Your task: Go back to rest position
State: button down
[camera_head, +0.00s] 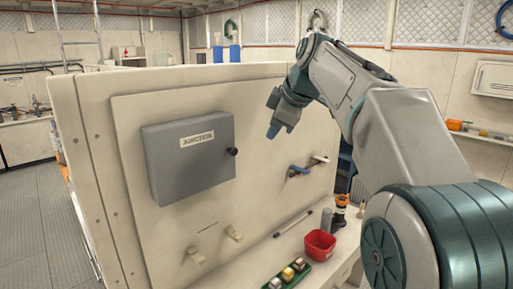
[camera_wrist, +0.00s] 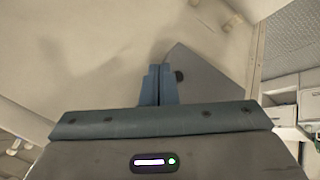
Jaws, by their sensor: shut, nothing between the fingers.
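My gripper (camera_head: 273,131) is in the upper middle of the head view, in front of the cream panel (camera_head: 130,130) and to the right of the grey junction box (camera_head: 190,158). Its fingers point down and to the left. In the wrist view my gripper (camera_wrist: 158,72) has its two blue fingers together with nothing between them. The grey box (camera_wrist: 205,80) shows behind the fingers there, with its dark knob. The box lid looks closed in the head view. My arm reaches up from the lower right and bends over toward the panel.
Below the panel, a counter holds a red bin (camera_head: 320,245), a green tray (camera_head: 287,276) with small parts, a grey cylinder (camera_head: 327,220) and an orange-black tool (camera_head: 341,207). Open floor lies left.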

jog(key=s+d+f+m+g+h, duration=0.1)
jog(key=s+d+f+m+h, duration=0.1)
jog(key=s+f+m, duration=0.5)
jog(key=s+d+f+m+g+h, duration=0.1)
jog(key=s+d+f+m, duration=0.4)
jog(key=s+f, duration=1.5)
jog(key=s+m, duration=0.1)
jog(key=m, duration=0.2)
jog(key=shift+s+f+g+h, duration=0.15)
jog(key=shift+s+g+h, duration=0.25)
